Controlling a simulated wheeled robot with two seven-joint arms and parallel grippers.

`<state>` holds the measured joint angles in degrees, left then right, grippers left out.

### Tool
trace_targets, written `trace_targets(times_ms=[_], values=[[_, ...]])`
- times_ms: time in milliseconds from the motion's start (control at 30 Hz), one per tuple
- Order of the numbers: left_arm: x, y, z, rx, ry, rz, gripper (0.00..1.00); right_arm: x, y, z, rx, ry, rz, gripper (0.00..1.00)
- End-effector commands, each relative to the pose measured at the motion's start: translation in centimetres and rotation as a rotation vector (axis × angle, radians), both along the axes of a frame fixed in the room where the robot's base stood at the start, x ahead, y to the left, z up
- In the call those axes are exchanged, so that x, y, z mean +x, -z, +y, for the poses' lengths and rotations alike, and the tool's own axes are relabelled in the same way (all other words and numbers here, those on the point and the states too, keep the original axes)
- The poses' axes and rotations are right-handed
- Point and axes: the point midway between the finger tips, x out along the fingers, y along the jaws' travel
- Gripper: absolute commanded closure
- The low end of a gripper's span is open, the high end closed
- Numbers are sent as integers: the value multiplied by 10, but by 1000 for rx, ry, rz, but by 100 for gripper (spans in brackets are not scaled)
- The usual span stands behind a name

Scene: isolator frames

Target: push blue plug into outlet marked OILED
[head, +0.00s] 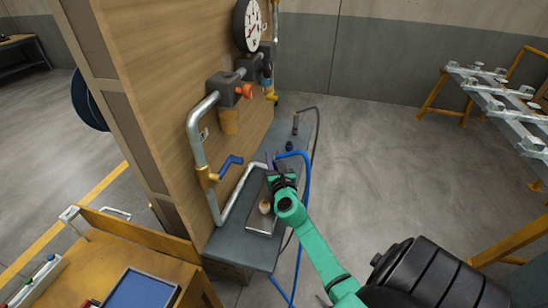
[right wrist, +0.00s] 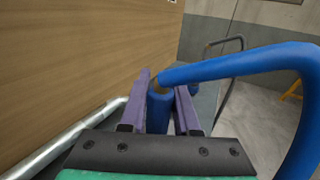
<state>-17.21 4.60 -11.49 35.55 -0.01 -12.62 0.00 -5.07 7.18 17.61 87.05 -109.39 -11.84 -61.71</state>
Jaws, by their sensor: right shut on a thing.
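My right gripper (head: 272,161) is over the grey bench beside the wooden panel. In the right wrist view its purple fingers (right wrist: 163,84) are shut on the blue plug (right wrist: 158,112), with a blue hose (right wrist: 235,62) bending off to the right. The hose also shows in the head view (head: 307,185), hanging past the bench edge. Two dark units with outlets are on the panel: a nearer one with an orange outlet (head: 244,91) and a farther one with a blue part (head: 266,82). The plug is apart from both. Labels are too small to read. My left gripper is not in view.
Pipes (head: 197,150), a gauge (head: 247,25) and a blue-handled valve (head: 230,160) stick out from the panel. A metal tray (head: 262,224) with a pale round item lies on the bench (head: 232,247). Open floor lies to the right.

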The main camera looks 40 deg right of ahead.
Motion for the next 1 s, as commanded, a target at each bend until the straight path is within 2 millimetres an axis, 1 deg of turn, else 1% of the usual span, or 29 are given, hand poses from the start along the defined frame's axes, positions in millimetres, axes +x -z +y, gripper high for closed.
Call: trace_targets(times_ms=[67,100,167,467,567,667,767,1000], values=[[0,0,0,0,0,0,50,0,0,0,0,0,1,100],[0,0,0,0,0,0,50,0,0,0,0,0,1,59],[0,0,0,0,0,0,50,0,0,0,0,0,1,36],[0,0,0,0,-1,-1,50,0,1,0,0,0,1,35],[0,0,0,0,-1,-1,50,-6,2,4,2,-1,2,35],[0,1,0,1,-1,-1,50,-20,2,11,2,-1,2,35],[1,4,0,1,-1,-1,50,-42,4,23,3,-1,3,35],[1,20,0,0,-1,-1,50,-100,6,54,1,0,4,35]])
